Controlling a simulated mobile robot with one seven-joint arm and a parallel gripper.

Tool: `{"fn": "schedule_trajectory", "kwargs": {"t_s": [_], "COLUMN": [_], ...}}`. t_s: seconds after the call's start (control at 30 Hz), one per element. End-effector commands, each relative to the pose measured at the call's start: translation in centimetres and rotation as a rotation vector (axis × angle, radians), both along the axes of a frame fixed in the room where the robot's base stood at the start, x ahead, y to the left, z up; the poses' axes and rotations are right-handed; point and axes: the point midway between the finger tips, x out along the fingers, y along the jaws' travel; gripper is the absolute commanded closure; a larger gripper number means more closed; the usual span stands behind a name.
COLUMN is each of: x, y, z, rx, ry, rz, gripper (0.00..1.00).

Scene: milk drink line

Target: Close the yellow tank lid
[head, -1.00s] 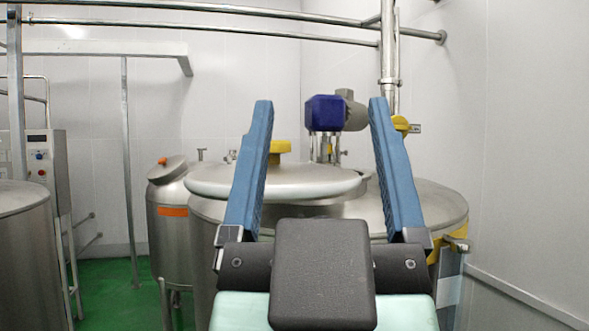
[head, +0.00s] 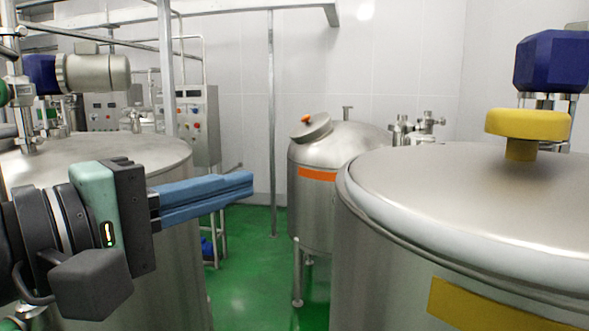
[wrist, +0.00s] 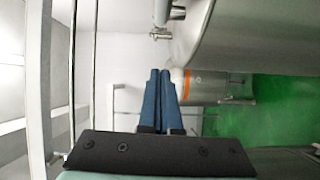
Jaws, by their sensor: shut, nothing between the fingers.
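The yellow-marked tank (head: 385,275) fills the right of the head view, with a yellow patch on its side. Its round steel lid (head: 430,185), with a yellow knob (head: 528,124), looks level on top, cut off by the right picture edge. I cannot tell whether it is fully seated. My gripper (head: 250,183) is at the left, well apart from the lid, with its blue fingers together and empty, pointing right. In the wrist view the fingers (wrist: 160,72) lie side by side with nothing between them.
A smaller tank with an orange band (head: 318,174) stands behind, between my gripper and the yellow-marked tank. Another large steel tank (head: 95,148) is behind my arm. A blue motor (head: 553,62) stands beyond the knob. Green floor (head: 255,265) lies open between the tanks.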

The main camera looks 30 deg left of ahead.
Motion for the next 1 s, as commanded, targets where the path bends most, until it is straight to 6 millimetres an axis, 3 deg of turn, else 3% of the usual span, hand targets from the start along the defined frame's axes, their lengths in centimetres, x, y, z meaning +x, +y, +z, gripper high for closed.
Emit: {"fn": "schedule_trajectory", "kwargs": {"t_s": [0.5, 0.73, 1.0], "x": [9.6, 9.4, 9.3], "y": [-2.7, -5.6, -6.2], "z": [0.1, -0.2, -0.3], "rx": [0.003, 0.005, 0.005], "ry": [0.005, 0.000, -0.002], "rz": [-0.003, 0.000, 0.002], "gripper": [1.00, 1.00, 1.00]}}
